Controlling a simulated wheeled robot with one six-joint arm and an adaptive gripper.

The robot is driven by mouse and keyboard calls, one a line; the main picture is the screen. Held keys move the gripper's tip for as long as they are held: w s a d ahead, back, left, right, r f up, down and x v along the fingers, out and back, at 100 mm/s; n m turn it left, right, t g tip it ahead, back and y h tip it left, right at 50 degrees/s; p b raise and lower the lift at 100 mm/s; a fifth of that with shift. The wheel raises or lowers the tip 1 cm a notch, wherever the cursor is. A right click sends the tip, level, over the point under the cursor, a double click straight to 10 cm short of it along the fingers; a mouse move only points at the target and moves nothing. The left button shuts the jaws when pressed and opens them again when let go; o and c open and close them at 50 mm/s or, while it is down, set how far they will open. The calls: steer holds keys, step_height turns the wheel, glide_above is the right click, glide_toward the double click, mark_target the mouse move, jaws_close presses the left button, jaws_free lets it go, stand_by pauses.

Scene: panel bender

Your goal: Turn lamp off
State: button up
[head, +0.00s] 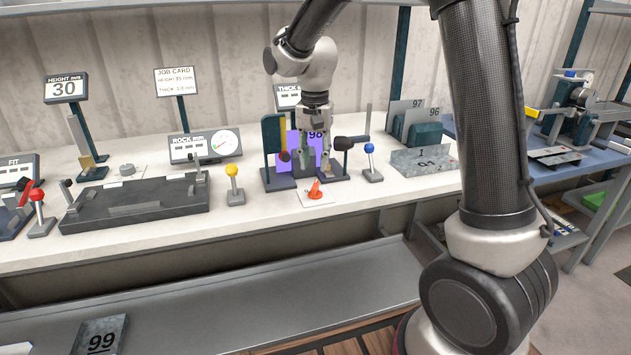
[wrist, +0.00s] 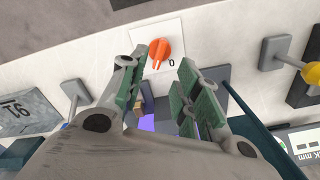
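An orange rotary knob (head: 315,190) sits on a small white plate (head: 325,200) at the bench's front edge. In the wrist view the knob (wrist: 159,51) lies just beyond my fingertips, with a "0" mark on its plate. I cannot make out a lamp itself. My gripper (head: 316,160) points down above and behind the knob, in front of a purple panel (head: 296,143) marked 98. In the wrist view my gripper (wrist: 162,68) has its two green-padded fingers apart with nothing between them. It does not touch the knob.
A yellow-knobbed lever (head: 232,171) stands left of the knob and a blue-knobbed lever (head: 369,150) right of it. Dark upright posts (head: 274,137) flank my gripper. A galvanised block (head: 422,160) lies further right. The bench front near the knob is clear.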

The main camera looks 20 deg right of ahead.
mark_target(315, 184)
step_height(315, 184, down, 8)
steer(key=shift+r, duration=0.2)
jaws_close()
